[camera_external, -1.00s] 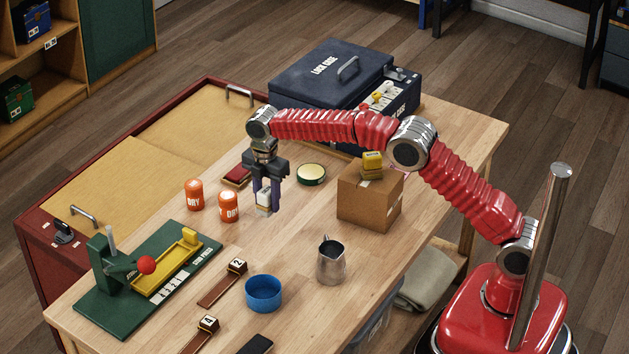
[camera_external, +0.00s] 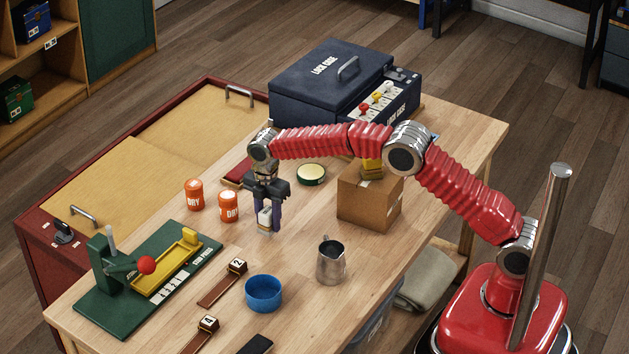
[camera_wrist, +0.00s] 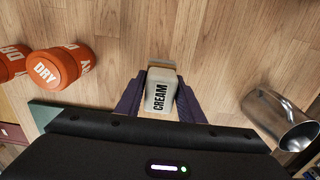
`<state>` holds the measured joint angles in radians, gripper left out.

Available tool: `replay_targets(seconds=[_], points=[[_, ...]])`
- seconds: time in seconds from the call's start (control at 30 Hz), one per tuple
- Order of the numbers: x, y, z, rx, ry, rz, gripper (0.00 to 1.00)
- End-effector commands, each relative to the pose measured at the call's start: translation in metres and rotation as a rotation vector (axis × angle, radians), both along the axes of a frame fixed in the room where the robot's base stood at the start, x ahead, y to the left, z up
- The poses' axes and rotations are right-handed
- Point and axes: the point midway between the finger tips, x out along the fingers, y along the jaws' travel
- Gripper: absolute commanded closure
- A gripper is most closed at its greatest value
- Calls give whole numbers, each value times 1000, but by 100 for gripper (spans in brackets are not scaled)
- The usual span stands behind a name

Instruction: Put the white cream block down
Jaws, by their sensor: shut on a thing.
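The white cream block (camera_wrist: 160,94) is between the purple fingers of my gripper (camera_wrist: 160,98) in the wrist view, with its CREAM label facing the camera. In the external view the block (camera_external: 265,219) is low over the wooden table, upright in my gripper (camera_external: 266,212). My gripper is shut on it. I cannot tell whether the block's bottom touches the table.
Two orange DRY canisters (camera_external: 228,206) stand to the left. A metal pitcher (camera_external: 331,260) and a blue bowl (camera_external: 264,293) are nearer the front. A cardboard box (camera_external: 369,199) stands to the right, and a round tin (camera_external: 311,174) lies behind. Bare table surrounds the block.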

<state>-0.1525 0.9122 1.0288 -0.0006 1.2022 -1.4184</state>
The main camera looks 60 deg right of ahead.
Motion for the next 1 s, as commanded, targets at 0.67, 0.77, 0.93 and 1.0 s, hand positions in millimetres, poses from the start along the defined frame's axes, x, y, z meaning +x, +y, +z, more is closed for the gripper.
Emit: replay_targets(seconds=[0.67,0.77,0.93,1.0], points=[[0,0,-29,0,-1,0,61],[0,0,-29,0,-1,0,54],[0,0,-29,0,-1,0,47],[0,0,-29,0,-1,0,47]])
